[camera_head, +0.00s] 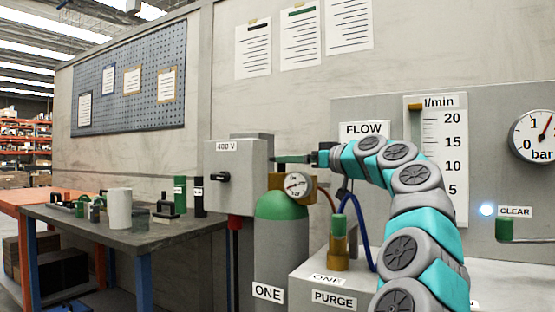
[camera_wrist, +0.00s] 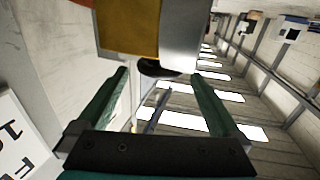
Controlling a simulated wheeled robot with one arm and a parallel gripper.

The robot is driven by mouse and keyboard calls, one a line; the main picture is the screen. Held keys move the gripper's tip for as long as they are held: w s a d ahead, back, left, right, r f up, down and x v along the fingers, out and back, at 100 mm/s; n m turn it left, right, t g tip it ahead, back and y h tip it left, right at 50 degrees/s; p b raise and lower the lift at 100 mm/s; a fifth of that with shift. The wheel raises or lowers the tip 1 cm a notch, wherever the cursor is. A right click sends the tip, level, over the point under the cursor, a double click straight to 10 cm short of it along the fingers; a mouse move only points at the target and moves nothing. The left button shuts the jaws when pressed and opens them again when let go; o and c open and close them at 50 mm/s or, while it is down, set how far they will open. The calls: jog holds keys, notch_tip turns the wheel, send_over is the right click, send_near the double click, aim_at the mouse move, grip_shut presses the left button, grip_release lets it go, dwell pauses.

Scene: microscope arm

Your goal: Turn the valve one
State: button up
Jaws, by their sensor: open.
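A grey cylinder (camera_head: 283,240) with a green shoulder and a label ONE stands in the middle of the head view. A brass valve body (camera_head: 277,182) with a round gauge (camera_head: 298,185) sits on its top. My gripper (camera_head: 276,159) is just above the brass body, pointing left. In the wrist view the two green fingers of my gripper (camera_wrist: 160,75) are apart. A brass block (camera_wrist: 128,25) lies beyond the fingertips. A dark rounded part (camera_wrist: 158,68) shows at its edge between the fingertips; I cannot tell if it is the valve's handle. No contact is visible.
A grey 400 V box (camera_head: 236,165) stands just left of the cylinder. A PURGE box (camera_head: 330,285) with a brass fitting (camera_head: 339,253) and hoses is at right. A flow panel (camera_head: 380,110) is behind my arm. A workbench (camera_head: 150,236) with several items is left.

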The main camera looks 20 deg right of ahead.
jog(key=shift+p+x, duration=0.95)
jog(key=shift+x, duration=2.1)
jog(key=c, duration=1.1)
